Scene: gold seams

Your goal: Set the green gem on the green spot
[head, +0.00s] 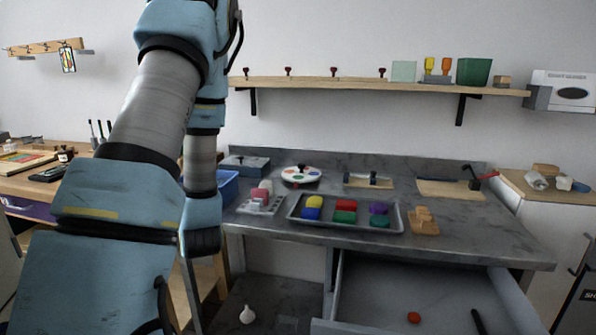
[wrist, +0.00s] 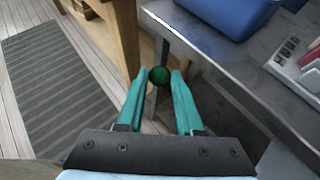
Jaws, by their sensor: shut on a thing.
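My gripper (wrist: 160,80) shows in the wrist view with its teal fingers closed on the green gem (wrist: 159,75), a small dark green round piece between the fingertips. The gripper holds it in the air beside the front left edge of the grey bench. In the head view my arm hides the fingers and the gem. A white round plate (head: 300,174) with several coloured spots lies at the back of the grey bench in the head view. The spots are too small to tell surely which one is the green spot.
A grey tray (head: 295,218) of coloured blocks lies on the bench (head: 455,235). A blue bin (wrist: 231,12) stands near the bench's left end, with a white rack (wrist: 299,68) right of it. An open drawer (head: 375,290) juts out below the bench.

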